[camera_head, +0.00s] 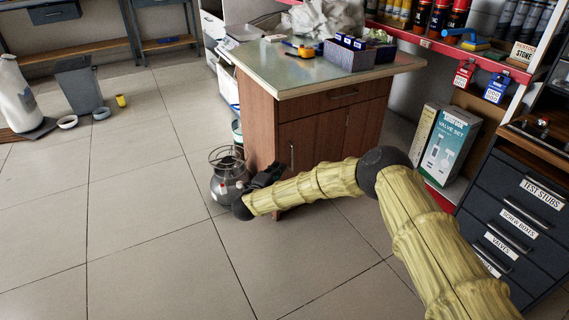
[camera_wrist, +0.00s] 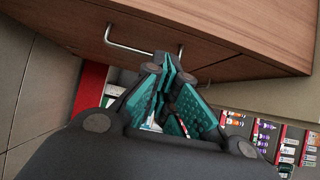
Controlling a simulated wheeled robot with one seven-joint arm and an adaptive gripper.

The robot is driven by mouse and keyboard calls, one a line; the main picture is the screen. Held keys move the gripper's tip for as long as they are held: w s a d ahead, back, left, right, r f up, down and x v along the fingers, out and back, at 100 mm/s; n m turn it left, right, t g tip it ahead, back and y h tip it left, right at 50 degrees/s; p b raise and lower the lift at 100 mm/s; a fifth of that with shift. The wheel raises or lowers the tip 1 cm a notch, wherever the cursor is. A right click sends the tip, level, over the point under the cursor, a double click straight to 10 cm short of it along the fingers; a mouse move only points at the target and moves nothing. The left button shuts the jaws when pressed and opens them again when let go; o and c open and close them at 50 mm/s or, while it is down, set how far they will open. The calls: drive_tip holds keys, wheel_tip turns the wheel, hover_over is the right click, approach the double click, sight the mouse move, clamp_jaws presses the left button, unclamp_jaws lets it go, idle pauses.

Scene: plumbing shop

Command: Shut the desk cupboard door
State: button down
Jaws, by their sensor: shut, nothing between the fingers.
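The desk (camera_head: 335,75) has a pale top and a brown wooden cupboard below it. The cupboard door (camera_head: 305,140) is under a drawer and has an upright metal handle (camera_head: 291,155) at its left side. I cannot tell from here how far the door stands from its frame. My gripper (camera_head: 268,174) is low at the cupboard's front left corner, close to the handle. In the wrist view, the closed teal-padded fingers (camera_wrist: 165,70) are at the bar handle (camera_wrist: 140,45) on the wooden panel (camera_wrist: 215,40). They hold nothing; contact is unclear. My arm hides the lower front.
A wire-and-glass lantern-like vessel (camera_head: 227,175) stands on the floor just left of my gripper. Boxes (camera_head: 450,145) stand right of the desk, and a dark drawer cabinet (camera_head: 515,200) is at the far right.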

drive_tip(key=shift+s+a+p, duration=0.65)
drive_tip(key=shift+s+a, duration=0.15)
drive_tip(key=shift+a, duration=2.25)
drive_tip(key=s+d+f+n+y, duration=0.1)
drive_tip(key=s+f+n+y, duration=0.5)
drive_tip(key=s+f+n, duration=0.25)
drive_tip(key=s+d+f+n+g+y, duration=0.3)
drive_tip(key=s+d+f+n+g, duration=0.2)
drive_tip(key=s+d+f+n, duration=0.5)
drive_tip(key=s+d+f+n+g, duration=0.1)
drive_tip(key=s+d+g, duration=0.2)
drive_tip(key=s+d, duration=0.6)
drive_tip(key=s+d+f+g+h, duration=0.1)
drive_tip(key=s+d+f+g, duration=0.15)
drive_tip(key=s+d, duration=0.65)
drive_tip(key=s+d+n+g, duration=0.1)
drive_tip(key=s+d+g, duration=0.25)
drive_tip(key=s, duration=1.05)
drive_tip(key=s+d+r+n+g+h, duration=0.1)
drive_tip(key=s+d+r+g, duration=0.3)
drive_tip(key=s+d, duration=0.6)
wheel_tip(320, 180, up, 32)
drive_tip(key=s+a+t+p, duration=0.1)
drive_tip(key=a+p, duration=0.1)
drive_tip(key=p, duration=3)
drive_tip(key=shift+a, duration=0.25)
drive_tip(key=shift+s+r, duration=0.1)
